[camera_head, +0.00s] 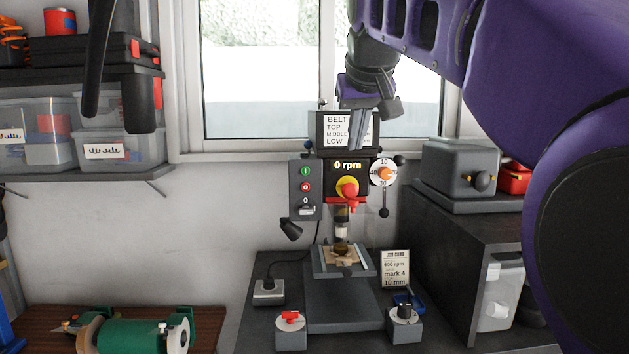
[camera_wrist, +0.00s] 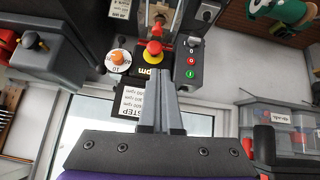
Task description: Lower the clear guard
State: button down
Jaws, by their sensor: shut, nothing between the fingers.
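The drill press (camera_head: 345,175) stands on the bench with a "0 rpm" display and a red and yellow stop button (camera_head: 347,188). Below the button is a red bracket (camera_head: 345,204). A tinted, see-through piece around the chuck (camera_head: 341,215), seemingly the clear guard, shows just under it; its edges are hard to make out. My gripper (camera_head: 360,138) is in front of the belt cover, above the display, with fingers together and empty. In the wrist view my shut fingers (camera_wrist: 161,75) point towards the stop button (camera_wrist: 154,48); I cannot make out the guard there.
A green and red button box (camera_head: 305,186) is left of the head, with a lamp (camera_head: 291,230) below. A speed dial (camera_head: 383,172) and a feed lever (camera_head: 384,212) are on the right. A wood piece (camera_head: 341,256) lies in the vise. A job card (camera_head: 395,268) stands at right.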

send_over(353, 214)
jog(key=shift+m+h, duration=0.3)
jog(key=f, duration=0.7)
jog(key=shift+a+f, duration=0.2)
jog(key=shift+f, duration=0.2)
jog(key=shift+s+d+f, duration=0.15)
jog(key=shift+f, duration=1.5)
jog(key=shift+f+b, duration=0.15)
jog(key=shift+b, duration=0.2)
jog(key=shift+f+t, duration=0.15)
jog(key=shift+t, duration=0.15)
